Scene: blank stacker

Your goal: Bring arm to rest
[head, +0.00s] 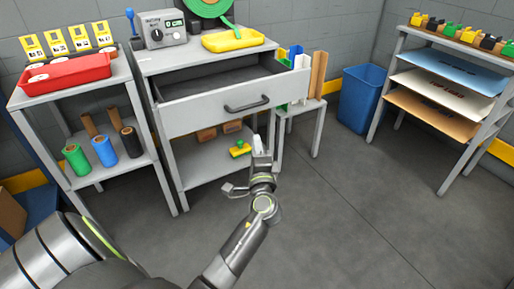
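My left arm comes in from the lower left, and its forearm rises toward the middle of the picture. My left gripper (258,148) is small and points away from me, in front of the cabinet's lower shelf and below the drawer. A pale part shows at its tip, but I cannot tell whether that is a finger or a held thing. The finger gap does not show clearly. The grey drawer (205,113) stands pulled out, with its dark handle (247,104) above and left of the gripper. They look apart. My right gripper is not in view.
A green and yellow item (240,148) lies on the lower shelf (200,168) beside the gripper. A red tray (66,74) tops the left stand. A small stool (300,108), a blue bin (360,98) and a sheet rack (440,112) stand right. The floor (370,220) is clear.

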